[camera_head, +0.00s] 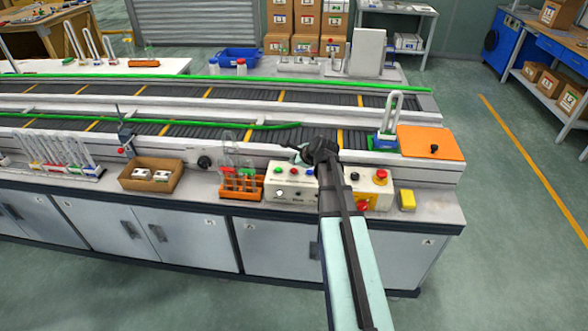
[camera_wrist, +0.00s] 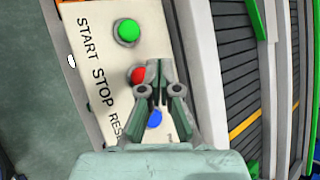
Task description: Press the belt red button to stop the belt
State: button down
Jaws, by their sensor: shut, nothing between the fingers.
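The belt control box (camera_head: 288,195) stands on the bench front ledge, and its pale panel (camera_wrist: 88,60) fills the left of the wrist view. That panel is lettered START, STOP and RESET. The red button (camera_wrist: 138,76) beside STOP is partly covered by my gripper; it also shows in the head view (camera_head: 293,171). The green button (camera_wrist: 127,31) is beside START and the blue button (camera_wrist: 153,118) is lower down. My gripper (camera_wrist: 160,69) is shut and empty, its tips just right of the red button. Contact cannot be told.
The conveyor belt (camera_head: 225,131) runs behind the box. A rack of tubes (camera_head: 241,193) stands left of it.

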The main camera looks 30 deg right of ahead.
aim_at(295, 171)
notch_tip(295, 171, up, 5)
jog(key=p, duration=0.3)
dwell(0.7)
